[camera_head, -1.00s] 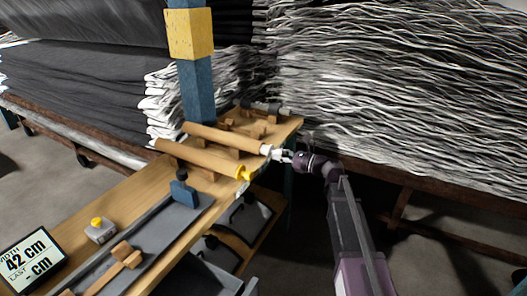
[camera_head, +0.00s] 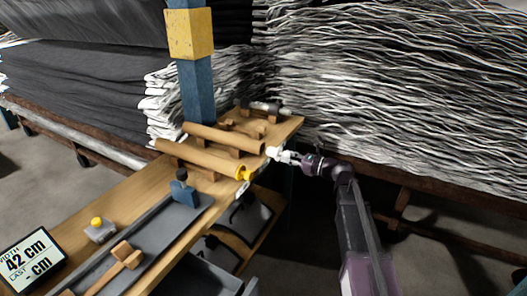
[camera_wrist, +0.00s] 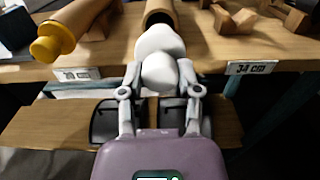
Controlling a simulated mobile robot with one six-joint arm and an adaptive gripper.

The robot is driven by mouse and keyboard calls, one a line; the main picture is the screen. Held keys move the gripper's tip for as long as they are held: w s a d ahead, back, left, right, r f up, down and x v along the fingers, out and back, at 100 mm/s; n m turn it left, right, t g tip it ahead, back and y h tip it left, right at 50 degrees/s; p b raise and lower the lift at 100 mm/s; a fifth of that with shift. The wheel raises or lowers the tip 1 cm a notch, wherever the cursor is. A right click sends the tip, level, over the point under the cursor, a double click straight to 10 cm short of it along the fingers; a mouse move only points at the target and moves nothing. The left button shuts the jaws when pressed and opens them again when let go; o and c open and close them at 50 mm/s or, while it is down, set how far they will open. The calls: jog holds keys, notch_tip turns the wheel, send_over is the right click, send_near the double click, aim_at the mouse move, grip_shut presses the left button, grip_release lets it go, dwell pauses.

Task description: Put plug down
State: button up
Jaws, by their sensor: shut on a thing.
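My gripper (camera_wrist: 160,95) is shut on a white rounded plug (camera_wrist: 158,42), which also shows in the head view (camera_head: 272,152). My gripper (camera_head: 283,156) is at the right edge of the wooden bench, with the plug just in front of the open end of a brown tube (camera_wrist: 161,13). The tube's dark hollow shows behind the plug in the wrist view. That tube (camera_head: 222,137) lies on wooden supports. The plug's far end partly overlaps the tube's mouth in view, so I cannot tell whether they touch.
A second brown tube (camera_head: 200,159) with a yellow plug (camera_wrist: 50,43) in its end lies beside it. The wooden bench (camera_head: 140,195) carries a mallet (camera_head: 122,256) and a display (camera_head: 32,262).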

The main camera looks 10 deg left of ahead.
jog(key=shift+r, duration=0.1)
dwell(0.3)
notch_tip(320, 180, up, 42)
jog(key=p, duration=4.1)
jog(key=shift+f+p, duration=0.2)
jog(key=shift+p, duration=0.2)
